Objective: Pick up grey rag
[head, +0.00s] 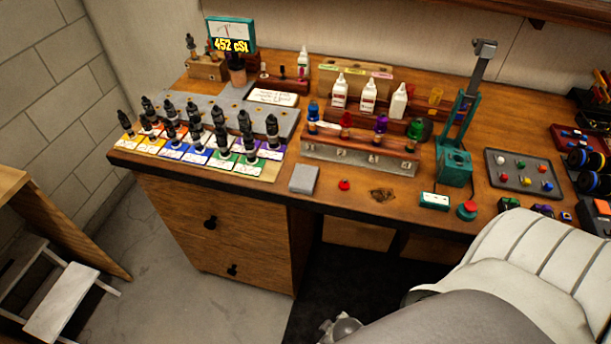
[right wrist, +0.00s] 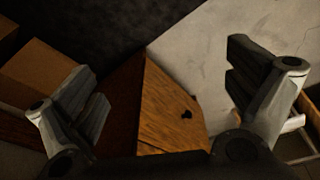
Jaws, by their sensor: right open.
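The grey rag (head: 304,179) is a small folded square lying flat on the wooden workbench (head: 250,187), near its front edge, in the head view. It does not show in the right wrist view. My right arm comes in from the lower right of the head view, and only a part of the right gripper (head: 341,328) shows at the bottom edge, in front of the bench and well apart from the rag. In the right wrist view the right gripper (right wrist: 168,92) is open with nothing between its fingers. My left gripper is not in view.
A red knob (head: 344,185) lies just right of the rag. A metal-fronted rack (head: 360,160) with coloured bottles stands behind it. Rows of black shock absorbers (head: 221,140) stand to the left. The drawer cabinet (head: 215,225) is below the bench, with open floor before it.

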